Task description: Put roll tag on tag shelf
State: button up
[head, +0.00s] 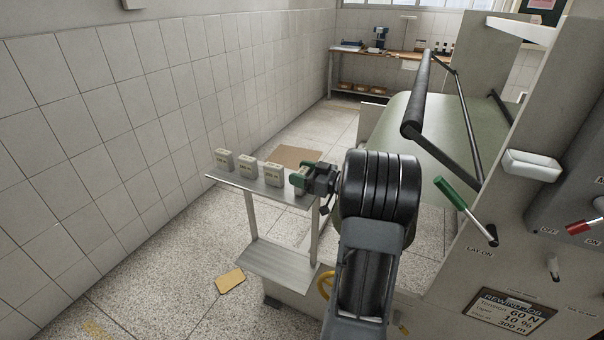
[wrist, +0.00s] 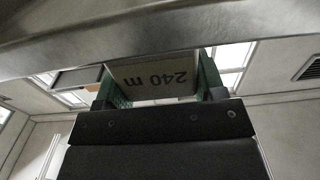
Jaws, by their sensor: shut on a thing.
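The tag shelf (head: 234,183) is a narrow metal ledge on posts, left of my arm. Three pale block-shaped tags (head: 247,167) stand in a row along it. My gripper (head: 300,179) is at the shelf's right end, with green fingers. In the wrist view my gripper (wrist: 158,88) is shut on a pale roll tag (wrist: 158,76) that reads "240 m", upside down in the picture. A grey metal edge (wrist: 130,32) crosses above it there. In the head view the held tag is mostly hidden by the fingers. I cannot tell whether it touches the shelf.
A lower metal shelf (head: 270,265) sits below. The machine with a black roller (head: 417,92), a green-handled lever (head: 460,195) and a job sign (head: 507,312) stands to the right. A yellow card (head: 230,281) lies on the floor. The floor left of the shelf is mostly clear.

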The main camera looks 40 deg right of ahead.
jog(key=shift+f, duration=0.15)
jog(key=o, duration=0.9)
jog(key=shift+r, duration=0.25)
jog(key=b+v, duration=0.1)
jog(key=v, duration=1.1)
jog(key=shift+f+b, duration=0.15)
jog(key=shift+b, duration=0.25)
